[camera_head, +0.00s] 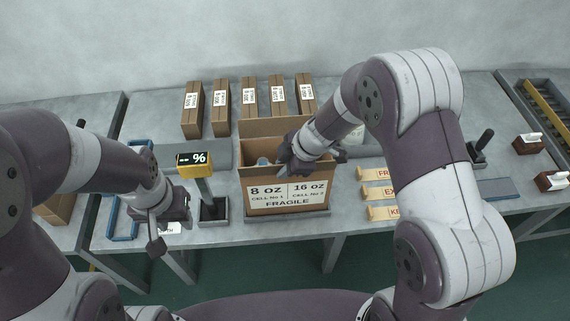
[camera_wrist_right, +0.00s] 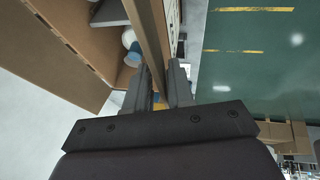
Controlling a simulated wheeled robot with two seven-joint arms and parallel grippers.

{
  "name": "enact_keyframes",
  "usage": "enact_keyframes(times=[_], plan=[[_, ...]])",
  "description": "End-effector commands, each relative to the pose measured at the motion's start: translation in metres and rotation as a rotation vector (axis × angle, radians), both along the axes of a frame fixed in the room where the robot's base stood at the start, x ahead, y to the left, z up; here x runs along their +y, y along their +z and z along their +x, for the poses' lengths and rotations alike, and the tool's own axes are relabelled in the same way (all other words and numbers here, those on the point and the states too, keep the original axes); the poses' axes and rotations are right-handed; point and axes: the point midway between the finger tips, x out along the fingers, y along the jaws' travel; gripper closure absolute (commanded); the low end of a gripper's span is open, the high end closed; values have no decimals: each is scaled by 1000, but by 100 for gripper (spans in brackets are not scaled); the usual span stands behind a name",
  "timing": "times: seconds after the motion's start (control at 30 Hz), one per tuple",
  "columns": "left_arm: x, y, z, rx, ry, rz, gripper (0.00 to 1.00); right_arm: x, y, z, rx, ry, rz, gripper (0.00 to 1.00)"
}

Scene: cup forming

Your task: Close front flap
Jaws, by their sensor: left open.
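The open cardboard box (camera_head: 285,205) stands on the table in front of me. Its front bears a label reading 8 oz, 16 oz and FRAGILE. A back flap (camera_head: 275,127) stands up behind the opening. My right gripper (camera_head: 293,165) is at the box's front upper edge, towards the right. In the right wrist view, a brown front panel (camera_wrist_right: 148,30) runs between the fingers of my right gripper (camera_wrist_right: 160,85); I cannot tell whether they press on it. A blue and white item (camera_wrist_right: 132,48) shows inside the box. My left gripper (camera_head: 168,215) is open and empty, left of the box.
Several upright cartons (camera_head: 249,103) stand behind the box. A yellow-framed display (camera_head: 196,160) on a post stands to the left, near a blue tray (camera_head: 124,220). Labelled wooden blocks (camera_head: 378,192) lie right of the box. The table's front edge is close.

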Motion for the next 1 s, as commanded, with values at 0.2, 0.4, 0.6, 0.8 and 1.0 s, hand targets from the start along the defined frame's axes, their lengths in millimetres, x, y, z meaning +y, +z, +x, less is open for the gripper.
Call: enact_keyframes(times=[0.2,0.4,0.6,0.8,1.0], plan=[[0,0,0,0,0,0,57,0,1,0,0,0,1,100],[0,16,0,0,0,0,57,2,7,6,91,4,7,100],[0,33,0,0,0,0,57,0,4,18,370,4,2,100],[0,45,0,0,0,0,57,0,2,21,489,2,-1,100],[0,44,0,0,0,0,57,0,1,21,497,2,0,100]])
